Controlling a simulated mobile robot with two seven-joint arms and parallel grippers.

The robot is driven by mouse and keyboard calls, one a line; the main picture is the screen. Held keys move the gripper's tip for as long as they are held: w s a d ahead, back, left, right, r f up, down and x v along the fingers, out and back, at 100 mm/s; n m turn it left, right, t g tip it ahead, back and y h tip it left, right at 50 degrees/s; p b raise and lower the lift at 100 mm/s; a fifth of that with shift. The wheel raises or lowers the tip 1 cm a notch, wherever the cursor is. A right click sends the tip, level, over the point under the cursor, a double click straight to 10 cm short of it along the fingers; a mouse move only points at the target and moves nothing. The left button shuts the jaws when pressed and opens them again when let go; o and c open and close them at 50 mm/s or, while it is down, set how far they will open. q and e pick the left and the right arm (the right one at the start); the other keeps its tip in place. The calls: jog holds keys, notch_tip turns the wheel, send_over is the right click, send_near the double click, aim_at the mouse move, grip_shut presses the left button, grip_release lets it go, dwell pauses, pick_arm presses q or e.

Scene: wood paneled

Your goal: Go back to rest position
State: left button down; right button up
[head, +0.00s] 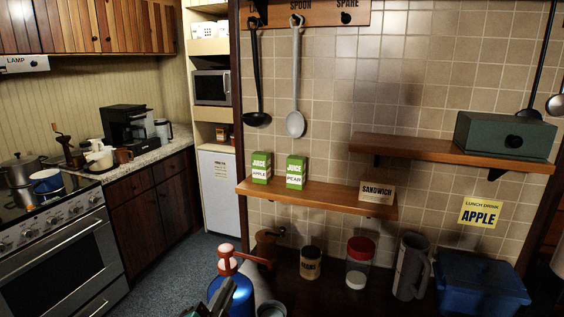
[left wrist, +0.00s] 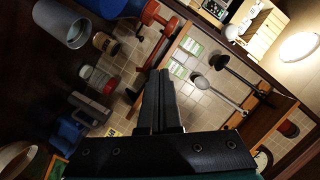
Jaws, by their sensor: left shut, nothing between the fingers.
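My left gripper (head: 224,297) shows at the bottom of the head view, only in part, in front of a blue container with a red top (head: 232,285). In the left wrist view the two dark fingers of my left gripper (left wrist: 158,74) lie together with nothing between them. They point toward the tiled wall and the wooden shelf. My right gripper is in neither view.
A wooden shelf (head: 300,200) holds two green juice cartons and a sandwich card. Below, a dark counter carries a brown jar (head: 310,264), a red-lidded jar (head: 359,262), a grey pitcher (head: 411,267) and a blue box (head: 480,285). Blue floor (head: 165,275) is open at left.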

pick_arm(q)
jog(key=s+a+f+n+g+y, duration=0.1)
jog(key=s+a+f+n+g, duration=0.2)
jog(key=s+f, duration=0.45)
jog(key=s+a+f+n+g, duration=0.1)
jog(key=s+f+n+g, duration=0.4)
jog(key=s, duration=0.3)
jog(key=s+a+f+n+g+y, duration=0.1)
jog(key=s+a+f+n+g, duration=0.2)
jog(key=s+f, duration=0.45)
notch_tip(320, 180, down, 25)
jog(key=s+m+g+b, duration=0.1)
jog(key=g+b, duration=0.1)
jog(key=b, duration=0.4)
jog(key=s+a+f+b, duration=0.1)
jog(key=s+f+b, duration=0.2)
jog(key=s+f, duration=0.5)
jog(key=s+a+f+g+b, duration=0.1)
jog(key=s+f+b, duration=0.2)
jog(key=s+f, duration=0.5)
notch_tip(320, 180, down, 6)
jog(key=shift+s+a+f+g+b, duration=0.1)
jog(key=shift+s+a+g+b, duration=0.1)
jog(key=shift+g+b, duration=0.15)
